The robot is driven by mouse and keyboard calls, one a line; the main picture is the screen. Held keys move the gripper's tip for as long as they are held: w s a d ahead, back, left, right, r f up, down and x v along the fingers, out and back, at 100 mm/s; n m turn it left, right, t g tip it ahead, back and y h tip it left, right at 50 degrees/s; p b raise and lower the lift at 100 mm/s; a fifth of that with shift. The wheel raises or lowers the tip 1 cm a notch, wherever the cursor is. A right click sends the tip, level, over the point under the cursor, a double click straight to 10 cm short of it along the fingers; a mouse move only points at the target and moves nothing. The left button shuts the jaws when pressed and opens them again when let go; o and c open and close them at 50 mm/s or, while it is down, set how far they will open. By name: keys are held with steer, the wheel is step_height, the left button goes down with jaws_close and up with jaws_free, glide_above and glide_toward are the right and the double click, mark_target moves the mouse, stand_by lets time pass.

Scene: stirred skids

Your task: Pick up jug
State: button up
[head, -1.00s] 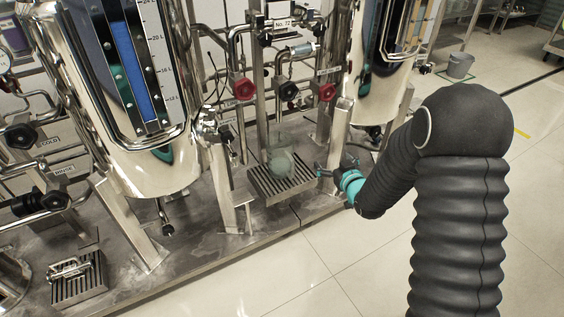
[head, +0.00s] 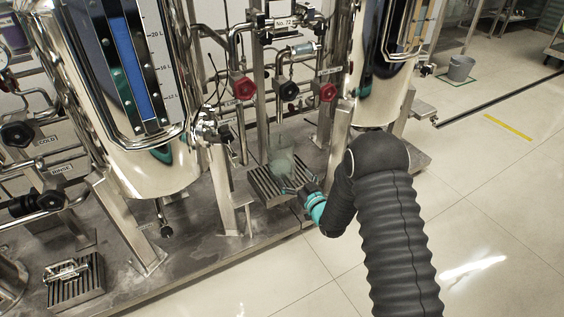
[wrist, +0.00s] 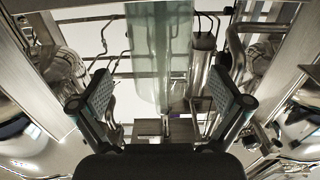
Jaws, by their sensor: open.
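The jug (head: 282,158) is a clear, faintly greenish vessel. It stands upright on a slatted metal drain grate (head: 262,190) between the two steel tanks. In the wrist view the jug (wrist: 160,50) fills the upper middle as a pale green see-through shape, ahead of and between the two finger pads. My gripper (head: 293,186) is at the front right side of the jug in the head view; its fingers (wrist: 160,98) are wide apart with nothing held. I cannot tell whether a finger touches the jug. The jug's handle cannot be made out.
A large steel tank (head: 150,165) stands left and another (head: 378,95) right, close to my arm. Red (head: 243,88) and black (head: 288,91) valve knobs and pipes are above the jug. A second grate (head: 75,292) lies at lower left.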

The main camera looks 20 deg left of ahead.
mark_target(287, 167)
steer(key=shift+x, duration=3.35)
steer(key=shift+r, duration=0.15)
steer(key=shift+r, duration=0.1)
steer(key=c, duration=1.4)
